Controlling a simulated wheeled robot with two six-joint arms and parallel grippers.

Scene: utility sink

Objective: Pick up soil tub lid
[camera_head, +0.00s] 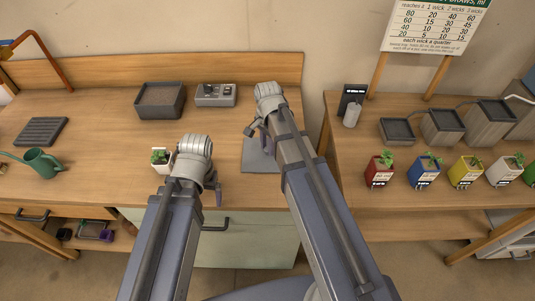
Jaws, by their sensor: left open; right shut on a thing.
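A flat grey plate, which looks like the soil tub lid (259,160), is at the middle of the wooden bench, partly hidden by my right arm. My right gripper (252,130) is at the plate's far edge and shut on it. I cannot tell whether the plate is lifted clear of the bench. The dark soil tub (160,101), open and filled with brown soil, stands to the left towards the back. My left gripper (214,188) is open near the bench's front edge, left of the plate; its fingers are mostly hidden.
A small white plant pot (161,161) stands close beside my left gripper. A grey box with knobs (216,95) is right of the tub. A green watering can (42,163) and ribbed tray (41,131) are at left. Potted plants (424,171) line the right bench.

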